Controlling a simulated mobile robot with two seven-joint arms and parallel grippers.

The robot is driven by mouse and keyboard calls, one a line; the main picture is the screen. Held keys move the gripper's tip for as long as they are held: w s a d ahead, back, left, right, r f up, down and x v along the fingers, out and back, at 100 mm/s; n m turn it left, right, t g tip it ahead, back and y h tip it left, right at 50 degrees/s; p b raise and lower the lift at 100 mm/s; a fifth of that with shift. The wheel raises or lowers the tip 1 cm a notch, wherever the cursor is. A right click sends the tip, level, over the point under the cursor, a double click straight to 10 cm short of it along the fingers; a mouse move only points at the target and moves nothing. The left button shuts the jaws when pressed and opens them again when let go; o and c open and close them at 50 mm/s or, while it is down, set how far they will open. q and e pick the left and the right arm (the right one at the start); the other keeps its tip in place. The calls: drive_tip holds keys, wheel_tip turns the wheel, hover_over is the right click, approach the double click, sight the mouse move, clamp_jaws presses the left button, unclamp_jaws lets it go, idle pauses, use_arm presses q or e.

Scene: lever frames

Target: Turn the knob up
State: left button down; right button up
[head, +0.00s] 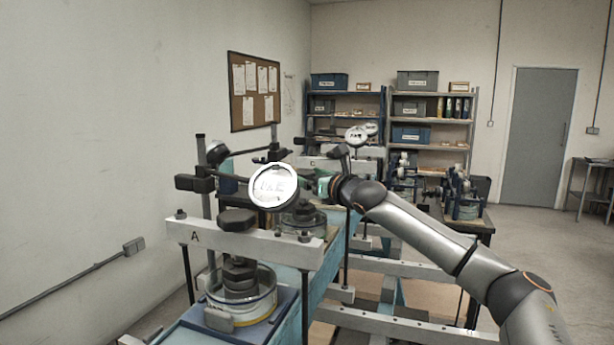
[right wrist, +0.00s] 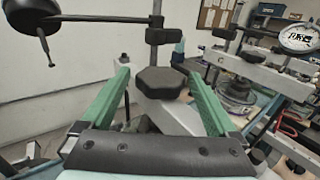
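A black hexagonal knob (right wrist: 161,83) sits on a pale crossbeam straight ahead in the right wrist view. My right gripper (right wrist: 158,72) is open, with its green fingers apart to either side of the knob in the picture; I cannot tell whether they touch it. In the head view my right gripper (head: 324,186) is partly hidden behind a round white dial gauge (head: 273,186). Another black knob (head: 237,220) stands on the near frame marked A (head: 200,236), above a clear round vessel (head: 240,294). My left gripper is not in view.
A post with a dark gauge arm (right wrist: 157,35) rises behind the knob. A farther frame marked C (right wrist: 262,70) carries another dial gauge (right wrist: 298,38). Shelves (head: 428,120) stand at the back. Open floor (head: 540,265) lies at the right.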

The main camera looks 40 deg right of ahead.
drive_tip(key=shift+o, duration=0.2)
drive_tip(key=shift+s, duration=0.1)
drive_tip(key=shift+s, duration=0.3)
drive_tip(key=s+a+b, duration=0.2)
drive_tip(key=s+b, duration=0.2)
drive_tip(key=s, duration=0.7)
drive_tip(key=shift+s, duration=0.3)
